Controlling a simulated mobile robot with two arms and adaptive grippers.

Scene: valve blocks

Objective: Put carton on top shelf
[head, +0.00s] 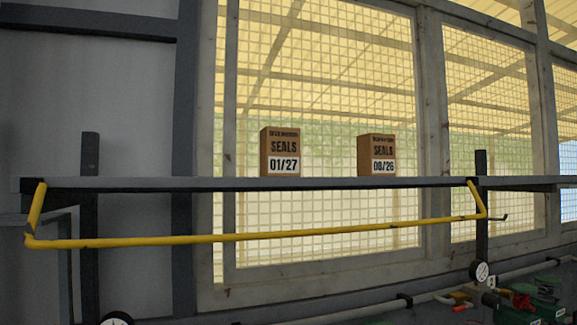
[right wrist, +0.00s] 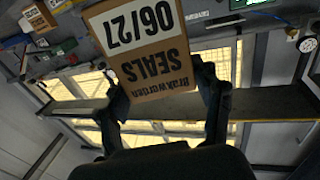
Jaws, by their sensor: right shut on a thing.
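The carton (right wrist: 150,58) is brown with a white label, reading "Seals" and 06/27 upside down in the right wrist view. My right gripper (right wrist: 157,88) is shut on it, with one dark finger on each side. Neither this carton nor my grippers show in the head view. The long grey shelf (head: 335,184) crosses the head view at mid-height. On it stand two upright cartons, one marked 01/27 (head: 280,152) and one marked 08/26 (head: 377,155), with a gap between them. My left gripper is in neither view.
A yellow rail (head: 250,237) runs in front of and below the shelf edge. A meshed window (head: 325,80) is behind the shelf. The shelf is bare left of 01/27, between the cartons and right of 08/26. Gauges (head: 481,271) and pipework sit lower right.

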